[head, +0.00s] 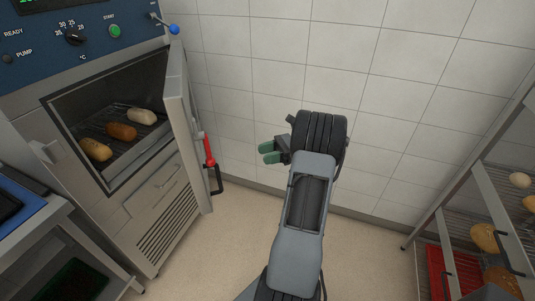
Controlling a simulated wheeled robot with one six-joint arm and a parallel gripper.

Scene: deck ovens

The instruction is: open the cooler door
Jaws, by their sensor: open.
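The cooler (172,185) stands at the left, a steel cabinet with a blue control panel. Its door (181,100) stands swung outward on the right side of the opening, seen nearly edge-on. A lever handle with a red grip (209,150) is on the door's outer side, towards the wall. Bread loaves (121,131) lie on a wire rack inside, in plain view. My gripper (268,152) has green fingertips, is open and empty, and is to the right of the door handle, apart from it.
A tiled wall (400,100) runs behind. A steel table with a blue tray (22,208) is at the left edge. A rack (450,225) with bread and a red crate (437,270) stands at the right. The floor (210,250) between is clear.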

